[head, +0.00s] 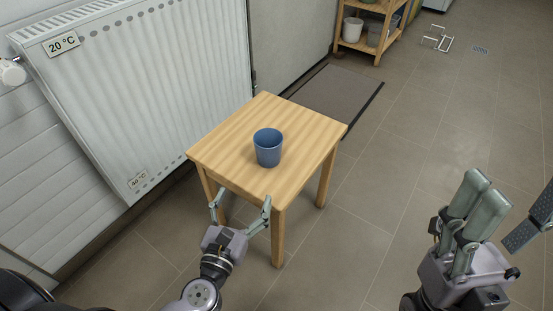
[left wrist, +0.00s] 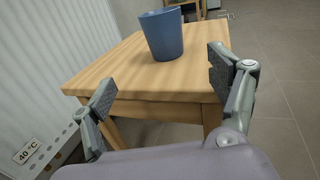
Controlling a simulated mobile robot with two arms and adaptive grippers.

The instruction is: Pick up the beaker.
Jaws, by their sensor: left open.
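The blue beaker (head: 268,148) stands upright on the wooden table (head: 232,150), near the middle of its top. It also shows in the left wrist view (left wrist: 162,36), ahead of my fingers and beyond the table's near edge. My left gripper (head: 241,207) is open and empty, in front of the near edge of the table and apart from the beaker. Its two fingers (left wrist: 164,82) show wide apart in the left wrist view. My right gripper (head: 472,215) is at the lower right, away from the table and partly cut off by the frame; its jaw state is unclear.
A white radiator (head: 150,85) stands along the wall left of the table. A dark mat (head: 335,98) lies behind the table. A wooden shelf (head: 358,48) with pots stands at the back. Open tiled floor (head: 410,150) lies right of the table.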

